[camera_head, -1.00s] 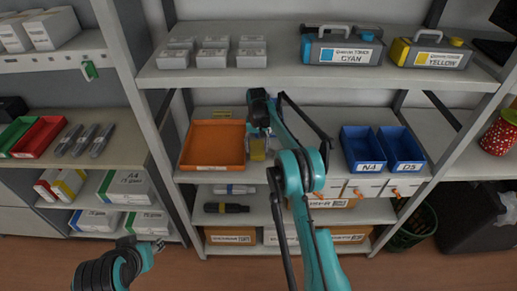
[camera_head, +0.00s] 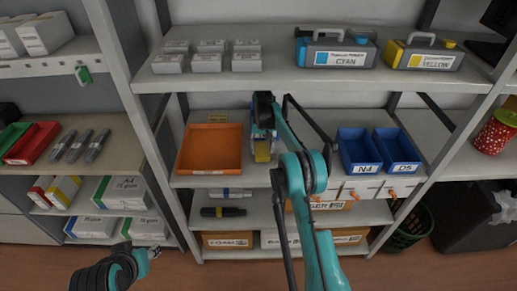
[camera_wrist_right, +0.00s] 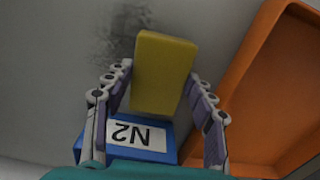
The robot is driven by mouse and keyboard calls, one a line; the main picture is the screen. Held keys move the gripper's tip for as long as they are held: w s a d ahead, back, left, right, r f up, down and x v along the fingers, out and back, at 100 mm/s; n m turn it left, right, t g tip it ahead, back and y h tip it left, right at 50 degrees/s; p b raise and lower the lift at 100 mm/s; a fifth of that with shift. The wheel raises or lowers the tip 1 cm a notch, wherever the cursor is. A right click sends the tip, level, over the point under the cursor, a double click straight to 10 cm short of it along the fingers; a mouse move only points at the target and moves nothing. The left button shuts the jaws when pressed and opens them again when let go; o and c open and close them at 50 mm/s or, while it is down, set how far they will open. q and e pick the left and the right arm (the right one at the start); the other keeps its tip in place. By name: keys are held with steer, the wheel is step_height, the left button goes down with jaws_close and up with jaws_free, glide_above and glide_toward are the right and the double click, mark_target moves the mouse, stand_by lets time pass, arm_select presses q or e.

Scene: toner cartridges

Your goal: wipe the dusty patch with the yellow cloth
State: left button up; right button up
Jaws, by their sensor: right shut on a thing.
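The yellow cloth (camera_head: 262,154) is a folded block over the middle shelf, just right of the orange tray. It also shows in the right wrist view (camera_wrist_right: 163,70). My right gripper (camera_head: 262,143) is shut on it, with a finger on each side. The dusty patch (camera_wrist_right: 118,36) is a dark grey smudge on the pale surface, beside the cloth's far end in the right wrist view. I cannot tell whether the cloth touches the surface. My arm hides the patch in the head view. My left gripper (camera_head: 153,252) shows only partly, low at the left, and its fingers are unclear.
The orange tray (camera_head: 180,168) lies close to the cloth. A blue bin labelled N2 (camera_wrist_right: 160,155) is close by my right fingers. Blue bins N4 (camera_head: 366,169) and D5 (camera_head: 405,168) stand to the right. The upper shelf (camera_head: 270,80) overhangs behind.

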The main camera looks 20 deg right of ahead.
steer(key=shift+s+d, duration=0.2)
steer(key=shift+d, duration=0.55)
steer(key=shift+s+d, duration=0.2)
steer(key=shift+d, duration=0.5)
steer(key=shift+s+d+f, duration=0.1)
steer(key=shift+s+d, duration=0.2)
steer(key=shift+d, duration=0.55)
steer(key=shift+s+d, duration=0.25)
steer(key=shift+d, duration=0.55)
steer(key=shift+s+d, duration=0.25)
steer(key=shift+d, duration=0.6)
steer(key=shift+s+d, duration=0.2)
steer(key=shift+d, duration=0.6)
steer(key=shift+r, duration=0.2)
